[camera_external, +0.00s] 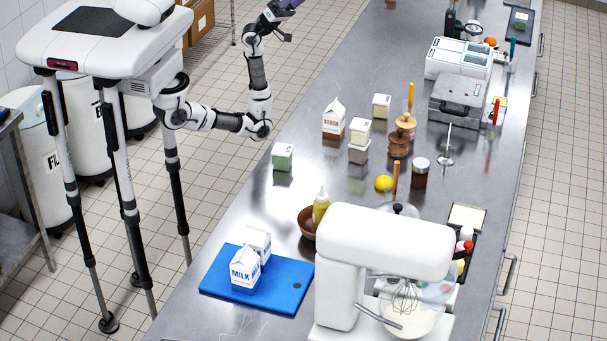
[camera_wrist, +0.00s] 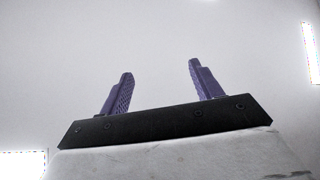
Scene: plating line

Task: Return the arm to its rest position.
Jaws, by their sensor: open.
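My gripper (camera_external: 287,5) is at the top of the external view, at the end of my raised, bent arm, left of the counter's edge and above it. In the wrist view my gripper (camera_wrist: 158,88) shows two purple fingers standing well apart with nothing between them. Behind them is only a plain pale surface with bright lights, so the wrist camera seems to face the ceiling. My arm's elbow is bent low beside the counter's left edge, and the forearm rises from it.
The steel counter (camera_external: 225,215) holds a blue board (camera_external: 215,283) with milk cartons (camera_external: 245,270), a stock carton (camera_external: 333,120), several small tubs, a yellow lemon (camera_external: 383,183), a white mixer (camera_external: 385,240) and a white scale-like machine (camera_external: 458,60). The counter's upper left part is clear.

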